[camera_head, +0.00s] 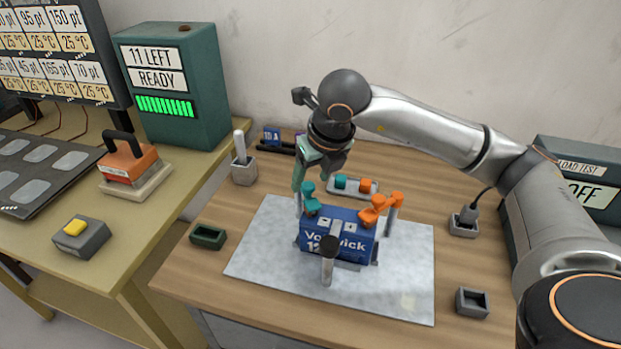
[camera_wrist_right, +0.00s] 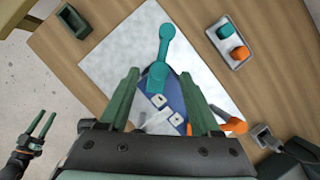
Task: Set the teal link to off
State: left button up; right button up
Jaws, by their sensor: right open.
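The teal link (camera_head: 312,205) sits at the left top end of a blue battery-like block (camera_head: 313,240). In the wrist view the teal link (camera_wrist_right: 163,55) runs from the block's end out over the grey mat, away from the orange link. The orange link (camera_head: 378,207) is at the block's right end, by a metal post; it also shows in the wrist view (camera_wrist_right: 232,126). My right gripper (camera_head: 299,178) is open and empty, above and behind the teal link. In the wrist view its fingers (camera_wrist_right: 162,97) stand apart on either side of the block's teal end. My left gripper (camera_wrist_right: 43,126) shows open at the lower left.
A small tray (camera_head: 353,195) with a teal and an orange cap lies behind the block. A dark green bin (camera_head: 208,237), grey holder (camera_head: 244,172) and plug socket (camera_head: 463,226) stand around the mat (camera_head: 265,250). A dark post (camera_head: 328,262) stands in front of the block.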

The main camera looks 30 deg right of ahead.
jog(key=shift+x, duration=0.8)
jog(key=shift+c, duration=0.3)
grip_shut()
dwell(0.6)
